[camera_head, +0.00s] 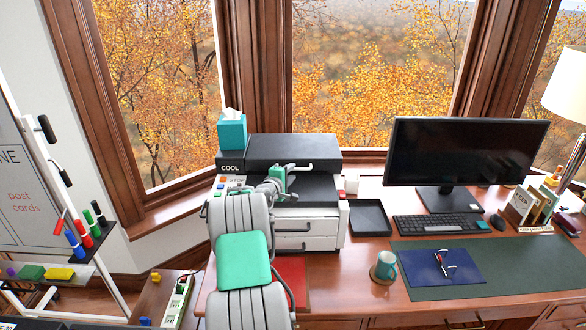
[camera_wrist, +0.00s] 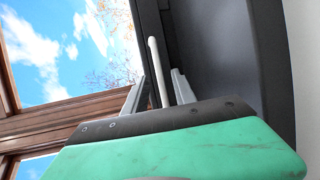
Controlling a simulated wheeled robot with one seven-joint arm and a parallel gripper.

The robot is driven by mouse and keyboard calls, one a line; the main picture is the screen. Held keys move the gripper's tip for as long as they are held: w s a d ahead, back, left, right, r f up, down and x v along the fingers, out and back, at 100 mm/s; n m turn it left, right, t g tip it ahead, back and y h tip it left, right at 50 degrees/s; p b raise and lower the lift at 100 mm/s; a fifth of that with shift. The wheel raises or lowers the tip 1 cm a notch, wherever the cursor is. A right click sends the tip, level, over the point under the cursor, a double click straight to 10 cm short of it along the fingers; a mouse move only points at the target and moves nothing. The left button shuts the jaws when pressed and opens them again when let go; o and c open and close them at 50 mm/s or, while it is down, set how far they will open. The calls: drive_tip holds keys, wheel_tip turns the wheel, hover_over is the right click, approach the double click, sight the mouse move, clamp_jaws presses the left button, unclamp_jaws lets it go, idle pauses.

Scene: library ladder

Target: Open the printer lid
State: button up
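The printer (camera_head: 322,228) stands on the desk, with a white lower body and a black upper part. Its black lid (camera_head: 293,146) looks flat and down in the head view. A thin pale handle (camera_head: 303,166) shows at the lid's front. My gripper (camera_head: 278,172) is in front of the lid at the handle. In the wrist view, the handle (camera_wrist: 155,68) runs between the two grey fingers of my gripper (camera_wrist: 159,84), with visible gaps beside it. The fingers look open. The dark lid (camera_wrist: 215,50) fills the right side there. My green wrist housing hides the lower part.
A teal tissue box (camera_head: 231,133) stands on the printer's left top. Window frames (camera_head: 252,70) rise close behind. A whiteboard stand (camera_head: 95,235) is at the left.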

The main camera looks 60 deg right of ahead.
drive_tip(key=shift+x, duration=1.5)
drive_tip(key=shift+r, duration=0.1)
clamp_jaws()
drive_tip(key=shift+w, duration=0.1)
